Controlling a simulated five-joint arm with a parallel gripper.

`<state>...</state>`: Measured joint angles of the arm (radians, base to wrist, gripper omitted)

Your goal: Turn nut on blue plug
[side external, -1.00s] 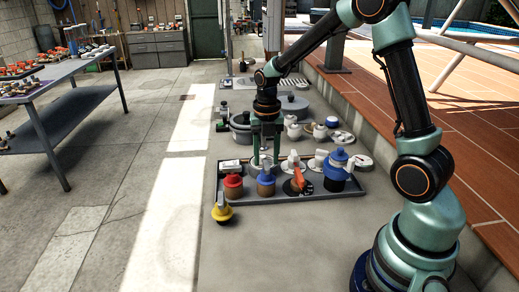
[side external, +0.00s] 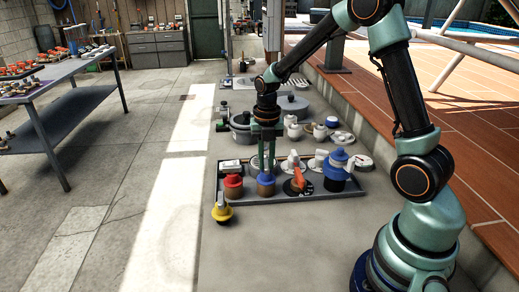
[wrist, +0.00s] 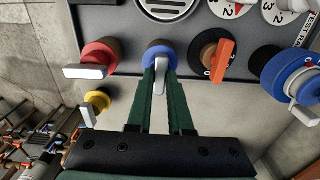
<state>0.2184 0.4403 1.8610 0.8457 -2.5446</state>
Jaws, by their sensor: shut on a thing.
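The blue plug (side external: 266,179) sits in the front row of the grey panel, with a blue ring over a brown base. In the wrist view the blue plug (wrist: 152,49) carries a grey lever-like piece (wrist: 161,78) that points toward my gripper. My gripper (side external: 266,166) comes down from above onto the plug. In the wrist view the green fingers of my gripper (wrist: 160,71) lie on both sides of the grey piece, shut on it. The fingers hide part of the blue ring. No separate nut can be made out.
A red knob (side external: 233,183) stands left of the plug, an orange lever (side external: 299,177) right of it, and a larger blue knob (side external: 335,172) farther right. A yellow knob (side external: 222,212) is at the front left corner. Pots (side external: 241,127) stand behind the panel (side external: 300,197).

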